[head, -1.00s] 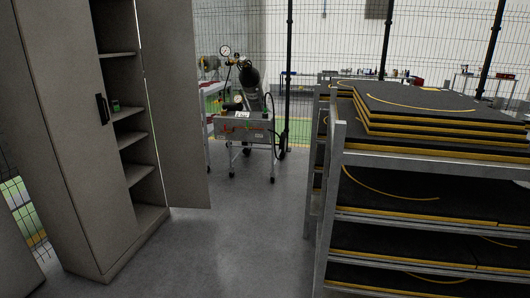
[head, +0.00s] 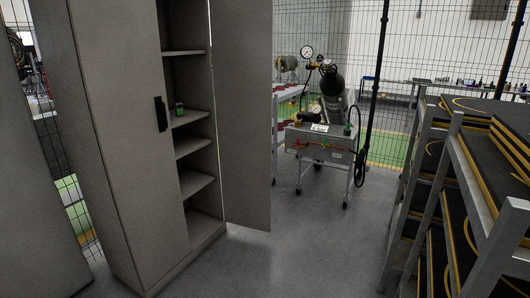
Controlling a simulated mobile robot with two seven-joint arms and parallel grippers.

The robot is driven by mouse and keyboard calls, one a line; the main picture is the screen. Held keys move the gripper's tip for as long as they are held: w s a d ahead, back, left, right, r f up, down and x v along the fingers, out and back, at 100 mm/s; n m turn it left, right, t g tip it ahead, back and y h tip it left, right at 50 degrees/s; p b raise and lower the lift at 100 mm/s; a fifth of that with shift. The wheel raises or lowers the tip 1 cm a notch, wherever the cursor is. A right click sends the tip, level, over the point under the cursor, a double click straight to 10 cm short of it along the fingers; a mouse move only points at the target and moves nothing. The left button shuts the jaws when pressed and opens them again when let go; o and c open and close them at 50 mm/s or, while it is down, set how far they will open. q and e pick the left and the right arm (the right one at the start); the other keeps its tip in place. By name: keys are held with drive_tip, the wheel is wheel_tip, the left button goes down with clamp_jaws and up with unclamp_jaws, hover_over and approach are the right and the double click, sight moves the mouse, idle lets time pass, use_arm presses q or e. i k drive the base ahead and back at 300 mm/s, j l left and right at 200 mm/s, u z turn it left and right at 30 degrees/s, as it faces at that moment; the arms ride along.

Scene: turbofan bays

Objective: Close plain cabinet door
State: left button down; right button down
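A plain beige-grey cabinet stands at the left in the head view. Its left door (head: 122,130) is shut and has a black handle (head: 160,114). Its right door (head: 242,110) stands swung open, roughly edge-out from the cabinet, with no handle showing on the side I see. Between the doors, several shelves (head: 193,148) are exposed, and a small dark green item (head: 179,110) sits on one of them. Neither of my grippers is in view.
A wheeled machine with gauges (head: 320,137) stands behind the open door. A metal rack with dark, yellow-edged panels (head: 470,190) stands at the right. Grey floor (head: 310,250) is clear between cabinet and rack. A wire fence (head: 420,60) runs behind.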

sight(242, 31)
drive_tip(key=i+u, duration=0.25)
drive_tip(key=i, duration=1.05)
drive_tip(key=i+l, duration=0.1)
drive_tip(key=i, duration=0.3)
drive_tip(key=i+l, duration=0.1)
drive_tip(key=i, duration=0.35)
drive_tip(key=i+l+u, duration=0.1)
drive_tip(key=i, duration=0.3)
drive_tip(key=i+l+u, duration=0.15)
drive_tip(key=i+l, duration=0.15)
drive_tip(key=i+l+u, duration=0.15)
drive_tip(key=i+l, duration=0.15)
drive_tip(key=l, duration=0.2)
drive_tip(key=i+l+u, duration=0.15)
drive_tip(key=i+l, duration=0.15)
drive_tip(key=l, duration=0.15)
